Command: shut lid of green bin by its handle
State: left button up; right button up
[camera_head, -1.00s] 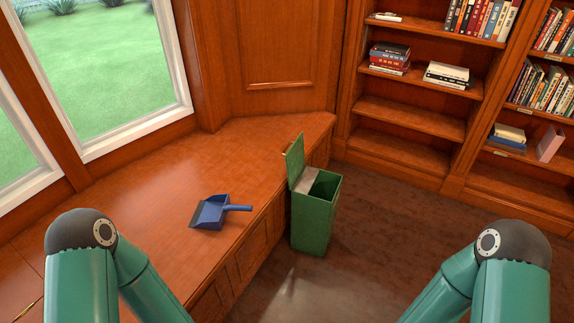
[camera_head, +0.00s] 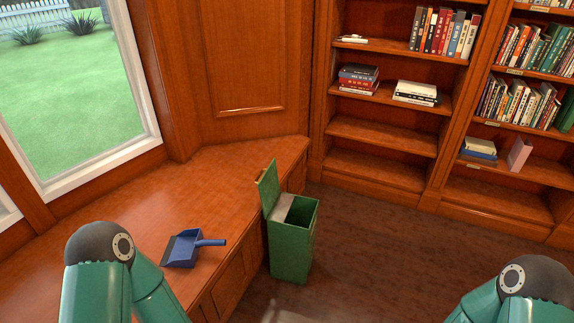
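A green bin (camera_head: 290,252) stands on the dark floor against the front of the wooden window bench. Its green lid (camera_head: 269,187) is open and stands nearly upright on the bin's left side, close to the bench edge. A small brown handle (camera_head: 260,177) shows at the lid's upper left edge. Something pale shows inside the bin's opening at the left. Parts of both my arms show at the lower left and lower right, but neither gripper is in view.
A blue dustpan (camera_head: 188,248) lies on the wooden bench (camera_head: 215,185) left of the bin. Bookshelves (camera_head: 385,135) line the wall behind and to the right. The floor (camera_head: 390,260) right of the bin is clear.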

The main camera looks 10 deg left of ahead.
aim_at(268, 187)
jog(key=i, duration=1.55)
jog(key=u, duration=0.6)
